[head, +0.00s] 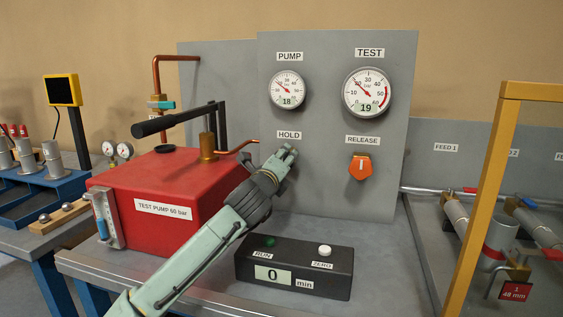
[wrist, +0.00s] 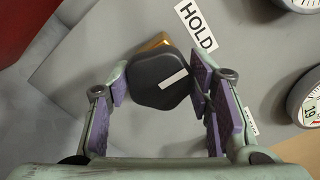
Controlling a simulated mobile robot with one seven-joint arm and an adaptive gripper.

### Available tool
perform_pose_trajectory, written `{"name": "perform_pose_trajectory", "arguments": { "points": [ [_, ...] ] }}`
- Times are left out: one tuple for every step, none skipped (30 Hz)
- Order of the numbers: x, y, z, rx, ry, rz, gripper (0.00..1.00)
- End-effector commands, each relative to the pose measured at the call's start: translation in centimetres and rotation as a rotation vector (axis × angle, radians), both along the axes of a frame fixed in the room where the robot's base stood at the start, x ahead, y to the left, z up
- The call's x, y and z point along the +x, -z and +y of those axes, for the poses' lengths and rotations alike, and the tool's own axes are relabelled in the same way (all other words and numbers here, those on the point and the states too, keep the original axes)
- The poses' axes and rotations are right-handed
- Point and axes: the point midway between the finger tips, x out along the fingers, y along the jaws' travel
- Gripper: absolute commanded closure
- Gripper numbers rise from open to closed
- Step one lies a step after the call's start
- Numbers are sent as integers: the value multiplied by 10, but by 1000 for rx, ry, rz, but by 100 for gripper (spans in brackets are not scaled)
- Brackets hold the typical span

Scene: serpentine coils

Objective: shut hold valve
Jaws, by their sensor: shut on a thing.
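The hold valve has a dark grey rounded knob (wrist: 160,80) with a white mark line, on a brass-coloured base (wrist: 156,42). It sits on the grey panel just beside the HOLD label (wrist: 197,27). My gripper (wrist: 158,92) has its purple-padded fingers on both sides of the knob and is shut on it. In the head view my gripper (head: 286,155) reaches the panel under the HOLD label (head: 289,135) and hides the knob. The white line runs slantwise in the wrist view.
The PUMP gauge (head: 287,90) reads 18 and the TEST gauge (head: 367,92) reads 19. The orange RELEASE knob (head: 360,167) is right of my gripper. A red test pump (head: 170,200) stands left, and a black timer box (head: 295,268) showing 0 lies below.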

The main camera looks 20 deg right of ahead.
Motion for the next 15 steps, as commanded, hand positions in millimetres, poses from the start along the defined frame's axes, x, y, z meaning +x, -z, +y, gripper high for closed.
{"name": "perform_pose_trajectory", "arguments": {
  "points": [
    [0,0,0,7,-1,-4,81],
    [0,0,0,9,-1,-5,81],
    [0,0,0,10,-1,-6,81],
    [0,0,0,11,-1,-7,81],
    [0,0,0,11,-1,-7,81],
    [0,0,0,12,-1,-7,81],
    [0,0,0,12,-1,-7,81],
    [0,0,0,12,-1,-7,81],
    [0,0,0,12,-1,-7,81],
    [0,0,0,12,-1,-7,81],
    [0,0,0,12,-1,-7,81],
    [0,0,0,12,-1,-7,81],
    [0,0,0,12,-1,-7,81],
    [0,0,0,12,-1,-7,52],
    [0,0,0,11,-1,-7,49]
  ]
}}
